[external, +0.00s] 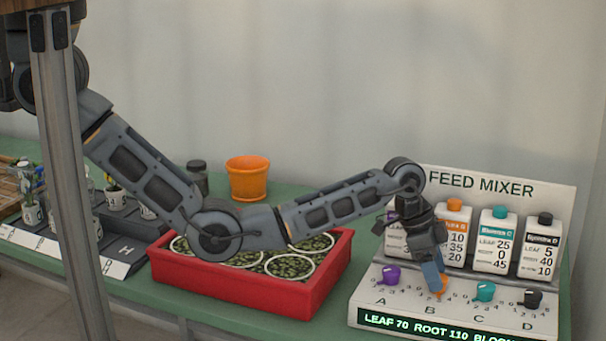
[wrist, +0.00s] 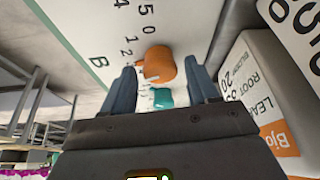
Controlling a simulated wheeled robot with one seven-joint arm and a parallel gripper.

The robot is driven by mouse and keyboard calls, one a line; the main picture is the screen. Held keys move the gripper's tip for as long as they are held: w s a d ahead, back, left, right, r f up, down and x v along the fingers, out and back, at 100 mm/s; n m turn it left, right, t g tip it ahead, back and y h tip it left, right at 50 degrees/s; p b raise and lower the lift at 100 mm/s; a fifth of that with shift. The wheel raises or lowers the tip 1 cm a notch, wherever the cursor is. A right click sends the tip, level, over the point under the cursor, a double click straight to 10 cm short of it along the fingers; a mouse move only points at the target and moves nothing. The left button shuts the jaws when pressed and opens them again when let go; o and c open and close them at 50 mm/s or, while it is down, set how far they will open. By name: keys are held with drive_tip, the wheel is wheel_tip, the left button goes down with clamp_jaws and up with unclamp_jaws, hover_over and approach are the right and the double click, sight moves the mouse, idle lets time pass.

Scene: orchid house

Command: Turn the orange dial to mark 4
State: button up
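The orange dial (external: 440,294) is on the sloped front of the white feed mixer (external: 366,312), above letter B. My gripper (external: 436,280) points down at it and hides much of it in the external view. In the wrist view the orange dial (wrist: 159,64) shows between the two blue-grey fingertips of my gripper (wrist: 160,72), with a gap on each side. The gripper is open and holds nothing. Printed numbers ring the dial, some of them hidden; I cannot tell which mark it points to.
A purple dial (external: 390,275) is left of the orange one; a teal dial (external: 484,291) and a black dial (external: 533,299) are to its right. Labelled bottles (external: 493,243) stand close behind. The display (external: 430,327) reads LEAF 70, ROOT 110. A red tray (external: 250,285) stands left.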

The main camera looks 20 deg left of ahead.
drive_tip(key=c, duration=0.9)
drive_tip(key=shift+s+r+n+t+p, duration=0.1)
drive_tip(key=shift+n+t+p, duration=0.3)
drive_tip(key=shift+n+p, duration=0.5)
drive_tip(key=shift+s+d+n+t+y+p, duration=0.1)
drive_tip(key=shift+n+t+y+p, duration=0.2)
drive_tip(key=shift+n, duration=0.8)
drive_tip(key=shift+s+n+t+y+p, duration=0.1)
drive_tip(key=shift+n+t+p, duration=0.3)
drive_tip(key=shift+n, duration=0.7)
drive_tip(key=o, duration=1.1)
